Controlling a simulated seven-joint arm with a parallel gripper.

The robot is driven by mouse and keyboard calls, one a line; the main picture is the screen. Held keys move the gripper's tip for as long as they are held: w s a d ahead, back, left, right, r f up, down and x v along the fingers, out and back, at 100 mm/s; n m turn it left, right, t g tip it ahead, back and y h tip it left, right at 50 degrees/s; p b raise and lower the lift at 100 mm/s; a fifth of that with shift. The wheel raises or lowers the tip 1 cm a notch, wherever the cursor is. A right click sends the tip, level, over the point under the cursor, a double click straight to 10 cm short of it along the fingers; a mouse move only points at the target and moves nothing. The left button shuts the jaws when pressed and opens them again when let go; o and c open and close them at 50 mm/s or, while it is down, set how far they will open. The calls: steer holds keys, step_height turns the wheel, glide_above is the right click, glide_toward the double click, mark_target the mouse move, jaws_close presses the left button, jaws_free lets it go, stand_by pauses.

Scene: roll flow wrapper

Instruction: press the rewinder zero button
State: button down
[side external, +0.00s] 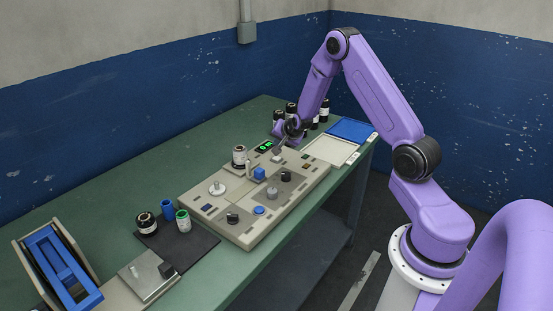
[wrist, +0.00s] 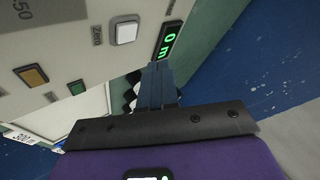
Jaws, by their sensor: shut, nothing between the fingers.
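The white zero button (wrist: 125,33), with "Zero" printed beside it, is a square cap on the beige panel (wrist: 75,50) in the wrist view. The green-lit display (wrist: 168,40) reads "0 m" and sits just right of the button. My gripper (wrist: 158,68) is shut and empty. In the wrist view its tips are below the button and display, apart from the button in the picture. In the side external view my gripper (side external: 281,148) is at the far end of the rewinder panel (side external: 240,232), by the lit display (side external: 264,146). Its height above the panel is unclear.
A yellow button (wrist: 32,76) and a green button (wrist: 77,88) are on the panel. A roll (side external: 239,155) and several knobs stand on the machine. Dark bottles (side external: 324,110) stand behind my gripper; a white tray (side external: 331,150) and blue tray (side external: 352,130) lie right.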

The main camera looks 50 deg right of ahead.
steer(key=shift+r, duration=0.85)
steer(key=s+a+r+n+g+y, duration=0.1)
steer(key=s+a+r+n+y, duration=0.2)
steer(key=a, duration=0.6)
steer(key=s+a+r+n+g+y, duration=0.15)
steer(key=s+a+n, duration=0.35)
steer(key=a, duration=0.5)
steer(key=s+a+r+n+g+y, duration=0.1)
steer(key=s+a+r+n+y, duration=0.2)
steer(key=a, duration=0.6)
steer(key=s+a+r+n+g+h, duration=0.1)
steer(key=s+a+r+n+g, duration=0.2)
steer(key=s, duration=0.5)
steer(key=s+a+r+n+h, duration=0.1)
steer(key=s+a+n, duration=0.2)
steer(key=s+n, duration=0.4)
steer(key=s+d+r+n+g, duration=0.1)
steer(key=s+d+n, duration=0.1)
steer(key=s, duration=0.5)
steer(key=s+d+n+h, duration=0.1)
steer(key=s+d+n, duration=0.1)
steer(key=s, duration=0.4)
steer(key=shift+s+r+n+g, duration=0.35)
steer(key=shift+n, duration=0.35)
